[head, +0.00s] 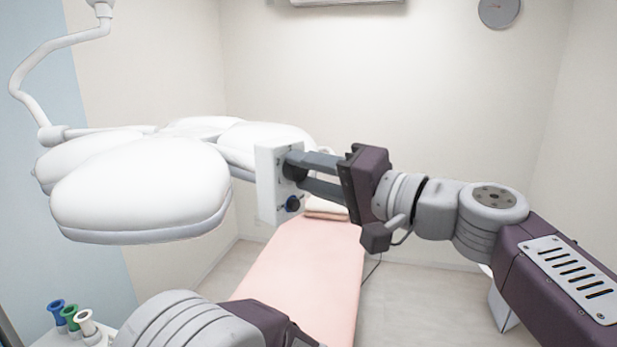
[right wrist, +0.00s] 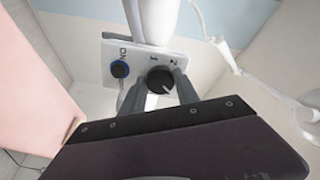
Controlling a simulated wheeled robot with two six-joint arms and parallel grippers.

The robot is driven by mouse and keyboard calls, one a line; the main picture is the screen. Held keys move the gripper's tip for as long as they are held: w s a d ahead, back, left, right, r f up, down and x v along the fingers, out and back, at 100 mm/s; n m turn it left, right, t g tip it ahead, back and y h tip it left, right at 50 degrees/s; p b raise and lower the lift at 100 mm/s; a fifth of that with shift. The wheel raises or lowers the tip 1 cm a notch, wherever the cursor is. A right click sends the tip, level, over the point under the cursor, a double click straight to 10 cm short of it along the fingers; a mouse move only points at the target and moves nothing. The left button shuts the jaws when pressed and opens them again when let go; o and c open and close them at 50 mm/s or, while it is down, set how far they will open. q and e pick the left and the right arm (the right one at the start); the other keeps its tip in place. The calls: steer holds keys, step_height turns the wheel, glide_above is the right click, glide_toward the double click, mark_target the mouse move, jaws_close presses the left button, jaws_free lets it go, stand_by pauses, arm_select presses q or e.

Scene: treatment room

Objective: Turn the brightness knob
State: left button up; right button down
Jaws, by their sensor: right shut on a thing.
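The brightness knob (right wrist: 160,77) is a round black dial with a pale pointer line, on the white control panel (right wrist: 145,53) of the surgical lamp. The panel also shows in the head view (head: 266,187). My right gripper (right wrist: 160,92) is shut on the knob, one finger on each side of it. In the head view the right gripper (head: 300,172) reaches the panel from the right, and its fingers partly hide the dark knob. My left gripper is not in view; only part of my left arm shows at the bottom.
The lamp's large white heads (head: 140,190) fill the left. A pink treatment bed (head: 300,265) lies below. Several coloured-topped containers (head: 70,318) stand at the lower left.

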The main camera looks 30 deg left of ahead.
steer(key=shift+m, duration=2.3)
steer(key=c, duration=0.9)
jaws_free()
steer(key=shift+a, duration=0.1)
steer(key=b+v, duration=0.3)
steer(key=v, duration=0.6)
